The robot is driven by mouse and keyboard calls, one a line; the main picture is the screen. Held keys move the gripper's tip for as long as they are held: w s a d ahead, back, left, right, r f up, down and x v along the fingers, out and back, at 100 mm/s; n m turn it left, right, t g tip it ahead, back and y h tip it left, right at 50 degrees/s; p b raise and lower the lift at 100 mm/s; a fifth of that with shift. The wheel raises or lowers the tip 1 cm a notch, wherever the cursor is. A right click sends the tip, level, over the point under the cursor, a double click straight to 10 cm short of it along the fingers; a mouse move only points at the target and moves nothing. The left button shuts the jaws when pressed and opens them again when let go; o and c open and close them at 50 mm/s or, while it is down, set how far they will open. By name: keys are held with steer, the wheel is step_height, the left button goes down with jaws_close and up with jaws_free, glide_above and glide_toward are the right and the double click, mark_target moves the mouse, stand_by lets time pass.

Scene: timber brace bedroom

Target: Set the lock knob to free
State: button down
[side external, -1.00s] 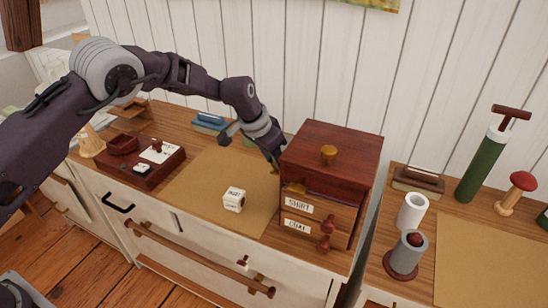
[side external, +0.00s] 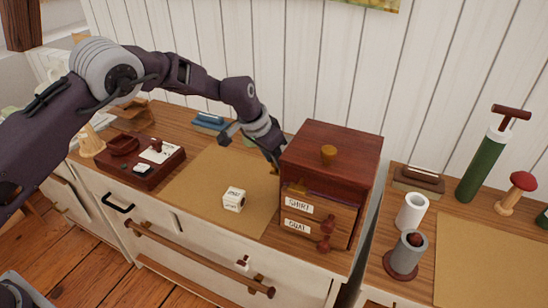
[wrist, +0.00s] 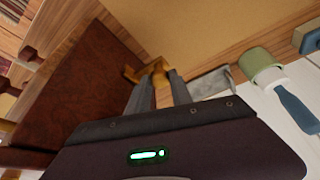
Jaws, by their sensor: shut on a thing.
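A small dark red wooden cabinet (side external: 330,150) stands on the dresser top, with two labelled drawers on its front. A brass knob (wrist: 158,68) sits at the cabinet's side, and I take it for the lock knob. My gripper (wrist: 158,84) is shut on this knob, with a finger on each side of it. In the side external view my gripper (side external: 276,160) is against the cabinet's left side, partly hidden behind it. Any marking for the knob's setting is not visible. The cabinet's dark side (wrist: 75,85) fills the left of the wrist view.
A white lettered cube (side external: 234,199) stands on the tan mat (side external: 205,180). A red-brown tray box (side external: 140,170) lies further left. A green pump (side external: 483,160) stands right.

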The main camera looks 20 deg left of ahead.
steer(key=shift+s, duration=2.7)
steer(key=c, duration=1.1)
jaws_free()
steer(key=shift+c, duration=0.2)
steer(key=v, duration=0.7)
steer(key=shift+s+r, duration=0.1)
steer(key=shift+r, duration=0.05)
